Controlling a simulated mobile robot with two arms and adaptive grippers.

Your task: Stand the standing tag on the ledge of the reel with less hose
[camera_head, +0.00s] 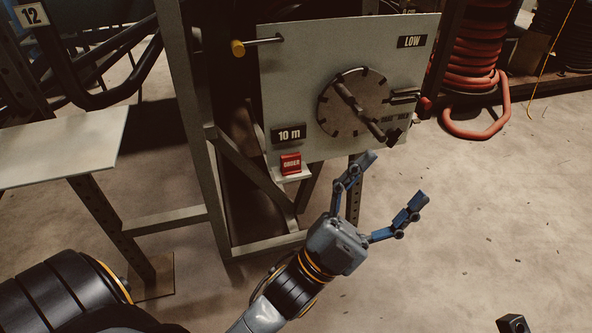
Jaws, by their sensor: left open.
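A red tag (291,164) marked "ORDER" stands upright on a small pale ledge (294,175) at the lower left corner of a pale panel (303,64). The panel carries a "10 m" label (289,134), a "LOW" label (412,41) and a round dial with a crank (357,103). My left gripper (392,182) is open and empty, its blue fingers spread, to the right of the tag and apart from it. How much hose is behind the panel is hidden. My right gripper is not seen.
A metal frame (190,120) carries the panel. A pale shelf (60,150) juts out at the left, below a "12" label (30,15) and thick black hose (110,95). A coiled red hose (470,60) is at the upper right, with a loop on the floor.

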